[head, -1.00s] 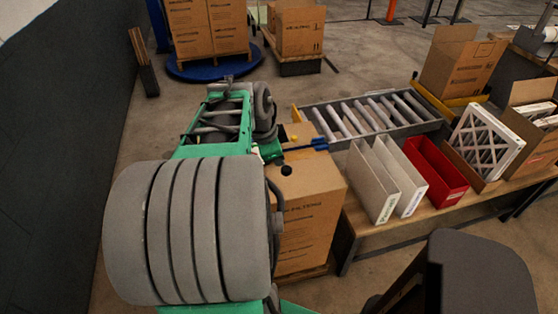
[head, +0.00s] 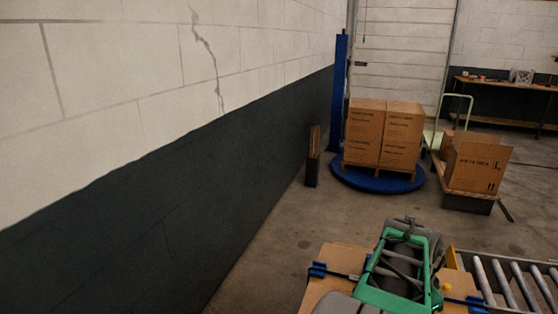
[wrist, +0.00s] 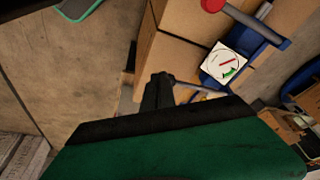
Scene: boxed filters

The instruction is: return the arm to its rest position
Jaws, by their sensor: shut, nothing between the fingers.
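In the wrist view my gripper (wrist: 157,92) shows as dark fingers close together beyond its green body, with nothing held. Cardboard boxes (wrist: 185,65) are beyond the fingers, apart from them as far as I can tell. In the head view my green and grey arm (head: 395,272) is folded low at the bottom, in front of a cardboard box (head: 340,258). I cannot pick out the fingertips there.
A blue device with a white dial (wrist: 226,63) and red knob lies by the boxes. A roller conveyor (head: 510,282) is at lower right. Stacked boxes (head: 384,135) stand on a blue turntable (head: 375,180); an open box (head: 477,163) stands right. A wall (head: 160,190) runs along the left.

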